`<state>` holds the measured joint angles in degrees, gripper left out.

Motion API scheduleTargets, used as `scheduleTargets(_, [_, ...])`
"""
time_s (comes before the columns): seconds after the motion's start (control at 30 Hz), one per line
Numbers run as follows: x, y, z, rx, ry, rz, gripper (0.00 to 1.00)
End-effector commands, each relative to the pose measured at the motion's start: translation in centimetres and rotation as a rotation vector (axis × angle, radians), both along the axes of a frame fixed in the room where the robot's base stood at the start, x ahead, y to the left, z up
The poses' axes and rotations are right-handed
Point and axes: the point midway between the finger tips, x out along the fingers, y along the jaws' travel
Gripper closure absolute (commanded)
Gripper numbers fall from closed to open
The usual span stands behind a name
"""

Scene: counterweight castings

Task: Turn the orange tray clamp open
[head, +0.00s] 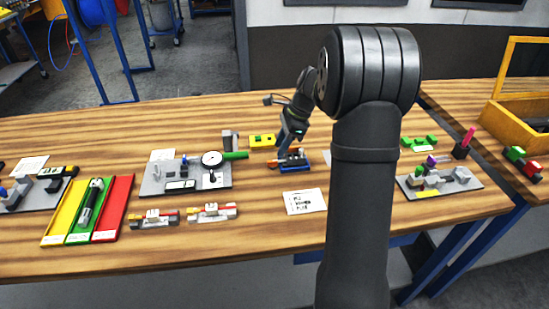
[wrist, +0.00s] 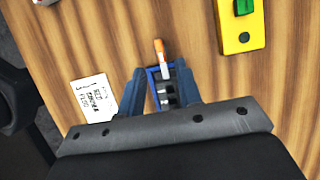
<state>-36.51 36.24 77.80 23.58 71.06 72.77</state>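The blue tray (head: 303,162) sits on the wooden table near its middle, and it also shows in the wrist view (wrist: 151,77). Its orange clamp (wrist: 159,46) is a narrow bar at the tray's far end, pointing away from my gripper; it is small in the head view (head: 297,150). Grey parts (wrist: 166,95) lie inside the tray. My gripper (wrist: 160,68) is over the tray with its two blue fingers apart, one on each side of it. The clamp lies just beyond the fingertips. I cannot tell whether the fingers touch the tray.
A printed white card (wrist: 93,98) lies left of the tray in the wrist view. A yellow block with a green part (wrist: 240,25) lies to the right. In the head view, a grey plate with a dial gauge (head: 160,178) and coloured trays (head: 112,205) stand to the left.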

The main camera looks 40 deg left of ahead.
Motion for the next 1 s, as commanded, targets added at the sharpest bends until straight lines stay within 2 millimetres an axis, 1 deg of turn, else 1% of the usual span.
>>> scheduleTargets(0.03, [-0.4, 0.3, -1.1, -0.002, 0.003, 0.002, 0.68])
scheduleTargets(0.1, [-0.7, 0.7, -2.3, -0.002, 0.004, 0.001, 0.68])
scheduleTargets(0.2, [-1.1, 1.1, -3.7, -0.001, 0.002, 0.001, 0.68])
scheduleTargets(0.3, [-1.4, 1.4, -4.7, 0.000, 0.002, 0.002, 0.68])
scheduleTargets(0.43, [-1.6, 1.6, -5.4, 0.000, 0.000, 0.001, 0.68])
scheduleTargets(0.7, [-1.6, 1.6, -5.5, 0.000, 0.000, 0.001, 0.68])
scheduleTargets(0.73, [-1.6, 1.6, -5.5, 0.000, 0.000, 0.001, 0.70])
scheduleTargets(0.8, [-1.6, 1.6, -5.5, 0.000, 0.000, 0.001, 0.84])
scheduleTargets(0.87, [-1.6, 1.6, -5.5, 0.000, 0.000, 0.001, 0.96])
scheduleTargets(0.9, [-1.6, 1.6, -5.5, 0.000, 0.000, 0.001, 1.00])
scheduleTargets(1.0, [-1.6, 1.6, -5.5, 0.000, 0.000, 0.001, 1.00])
